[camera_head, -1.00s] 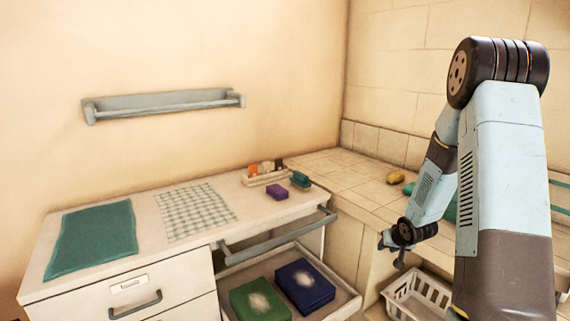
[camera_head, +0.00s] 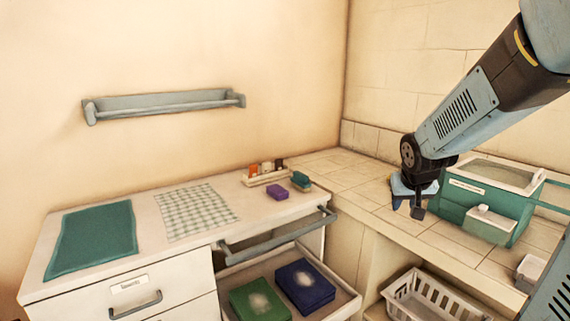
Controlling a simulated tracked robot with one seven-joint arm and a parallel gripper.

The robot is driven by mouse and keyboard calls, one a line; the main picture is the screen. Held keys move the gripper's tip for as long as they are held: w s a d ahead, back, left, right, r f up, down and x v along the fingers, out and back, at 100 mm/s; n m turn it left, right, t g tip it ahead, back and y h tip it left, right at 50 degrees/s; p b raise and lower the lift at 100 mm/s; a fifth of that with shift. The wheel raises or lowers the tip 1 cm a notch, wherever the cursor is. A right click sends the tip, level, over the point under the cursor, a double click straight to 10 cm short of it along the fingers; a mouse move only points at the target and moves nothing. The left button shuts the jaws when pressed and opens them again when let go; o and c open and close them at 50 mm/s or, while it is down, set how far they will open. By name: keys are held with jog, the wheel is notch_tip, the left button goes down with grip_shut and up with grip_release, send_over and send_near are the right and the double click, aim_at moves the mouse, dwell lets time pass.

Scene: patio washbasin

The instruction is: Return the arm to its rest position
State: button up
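My arm reaches in from the upper right. My gripper (camera_head: 408,207) hangs at its end, pointing down, in front of the tiled counter at the right. It is small and dark here, and I cannot tell how far apart its fingers are. I see no object held in it. A yellow item on the tiled counter is hidden behind the gripper and wrist.
A teal box (camera_head: 480,226) with a pale lid stands on the tiled counter (camera_head: 345,178), close right of my gripper. A white basket (camera_head: 437,296) is below.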

jog(key=s+a+r, duration=0.2)
jog(key=s, duration=0.5)
jog(key=s+a+r+y, duration=0.1)
jog(key=s+a+r, duration=0.1)
jog(key=s, duration=0.5)
jog(key=s+a+r+n+g, duration=0.1)
jog(key=s+a+r, duration=0.1)
jog(key=s+r, duration=0.2)
jog(key=s, duration=0.2)
jog(key=shift+s+a+y, duration=0.35)
jog(key=shift+s+y, duration=0.05)
